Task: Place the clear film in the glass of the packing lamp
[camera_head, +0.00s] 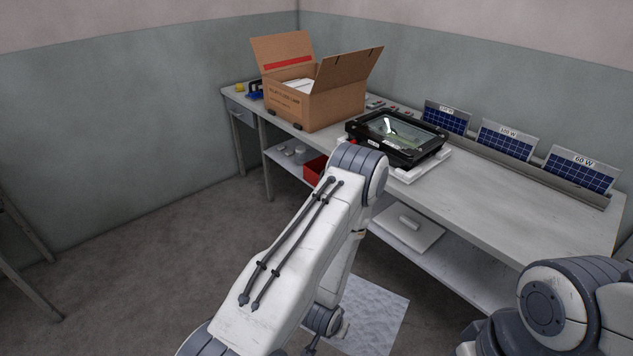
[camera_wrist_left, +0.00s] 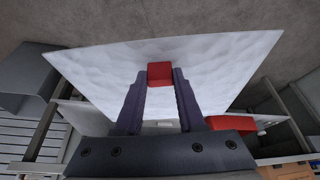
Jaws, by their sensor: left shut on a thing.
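My left gripper (camera_wrist_left: 160,80) is shut on the red tab (camera_wrist_left: 160,73) of the clear film (camera_wrist_left: 215,65), a pale, rippled, see-through sheet that spreads out beyond the fingers. In the head view the film (camera_head: 372,312) hangs low over the floor in front of the bench, partly behind my left arm. The fingertips are not clear in that view. The packing lamp (camera_head: 428,152), a black floodlight housing with a glass front, lies on a white pad on the bench, face up. The film is well apart from it. My right arm shows at the lower right, its gripper out of frame.
An open cardboard box (camera_head: 318,108) stands left of the lamp on the bench (camera_head: 500,205). Small solar panels marked with wattages, one 60 W (camera_head: 580,178), stand in a rail along the back. The bench top right of the lamp is clear. A red bin (camera_head: 314,170) sits on the lower shelf.

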